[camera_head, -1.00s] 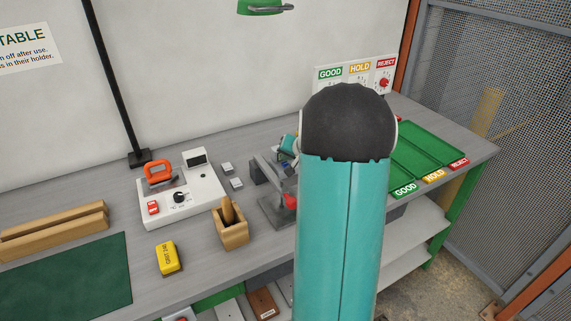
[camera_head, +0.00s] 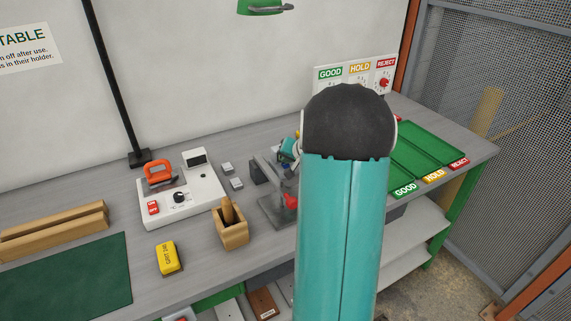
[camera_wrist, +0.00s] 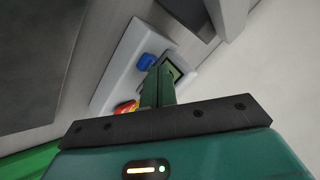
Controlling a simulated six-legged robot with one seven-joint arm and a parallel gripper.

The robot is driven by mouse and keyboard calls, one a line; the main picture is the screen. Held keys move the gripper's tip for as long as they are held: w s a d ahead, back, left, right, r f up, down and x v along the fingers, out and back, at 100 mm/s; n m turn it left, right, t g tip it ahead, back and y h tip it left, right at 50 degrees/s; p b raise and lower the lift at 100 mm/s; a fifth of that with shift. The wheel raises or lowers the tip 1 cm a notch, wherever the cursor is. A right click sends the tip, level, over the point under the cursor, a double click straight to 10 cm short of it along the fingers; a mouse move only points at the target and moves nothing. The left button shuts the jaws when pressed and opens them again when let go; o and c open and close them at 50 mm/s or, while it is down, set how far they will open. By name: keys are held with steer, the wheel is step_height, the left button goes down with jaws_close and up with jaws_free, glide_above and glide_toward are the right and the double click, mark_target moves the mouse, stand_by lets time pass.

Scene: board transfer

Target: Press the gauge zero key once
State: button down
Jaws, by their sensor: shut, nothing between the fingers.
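In the wrist view, a pale gauge box (camera_wrist: 116,84) carries a small display (camera_wrist: 175,72), a blue key (camera_wrist: 146,61) and a red-and-yellow key (camera_wrist: 126,107). No lettering on the keys is readable, so I cannot tell which is the zero key. My gripper (camera_wrist: 158,73) is shut and empty. Its green fingers point at the gauge face, just beside the blue key, and cover part of the display's edge. I cannot tell whether the fingertips touch it. In the head view my arm hides the gauge and most of the gripper.
On the grey bench, a grey stand with a red knob (camera_head: 290,201) is left of my arm. A white station (camera_head: 206,193), a wooden holder (camera_head: 232,234) and a yellow block (camera_head: 168,257) lie further left. Green trays (camera_head: 437,150) are on the right.

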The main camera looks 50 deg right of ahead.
steer(key=shift+f, duration=0.2)
stand_by(0.5)
steer(key=shift+r, duration=0.9)
steer(key=shift+r, duration=2.5)
